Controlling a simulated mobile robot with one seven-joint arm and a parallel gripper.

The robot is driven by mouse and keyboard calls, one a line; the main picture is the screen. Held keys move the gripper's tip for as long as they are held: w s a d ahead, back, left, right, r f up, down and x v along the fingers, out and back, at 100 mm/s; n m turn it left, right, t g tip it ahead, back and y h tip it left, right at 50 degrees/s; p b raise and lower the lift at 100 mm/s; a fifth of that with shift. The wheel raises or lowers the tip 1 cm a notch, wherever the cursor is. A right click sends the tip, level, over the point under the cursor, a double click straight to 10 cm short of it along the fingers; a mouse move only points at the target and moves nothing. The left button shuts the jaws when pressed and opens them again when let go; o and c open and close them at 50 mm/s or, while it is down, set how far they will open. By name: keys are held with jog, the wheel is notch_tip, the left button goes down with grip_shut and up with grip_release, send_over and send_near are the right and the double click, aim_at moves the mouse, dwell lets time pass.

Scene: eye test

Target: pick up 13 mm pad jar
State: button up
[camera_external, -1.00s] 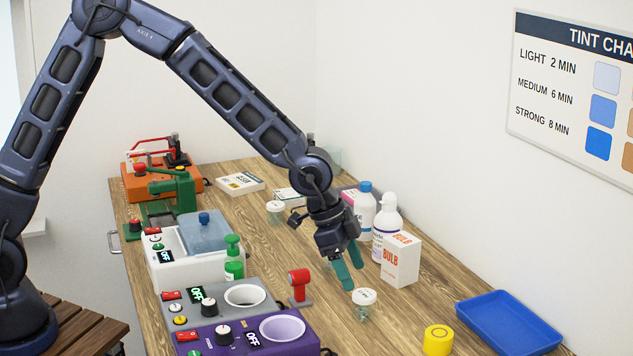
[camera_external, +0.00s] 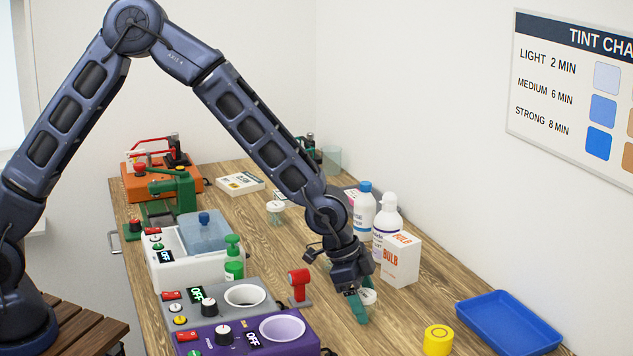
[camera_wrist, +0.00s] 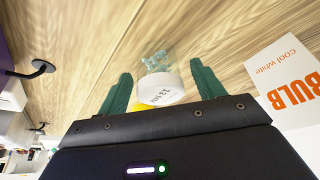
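The pad jar is a small clear jar with a white lid (camera_external: 369,297). It stands on the wooden bench, partly hidden by my gripper in the external view. In the wrist view the jar (camera_wrist: 161,88) lies between my two green fingers, and its lid lettering appears to read 13 MM. My gripper (camera_external: 362,306) points down at the jar, with a finger on either side. In the wrist view my gripper (camera_wrist: 161,76) is open, with narrow gaps between the fingers and the lid.
A white bulb box (camera_external: 401,260) stands close behind the gripper, with bottles (camera_external: 387,222) beyond it. A red-headed stand (camera_external: 299,285) and a purple heater (camera_external: 245,335) are to the left. A yellow roll (camera_external: 438,340) and blue tray (camera_external: 509,322) are right. Another white-lidded jar (camera_external: 275,209) stands farther back.

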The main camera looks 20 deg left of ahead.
jog(key=c, duration=0.9)
jog(key=shift+c, duration=0.2)
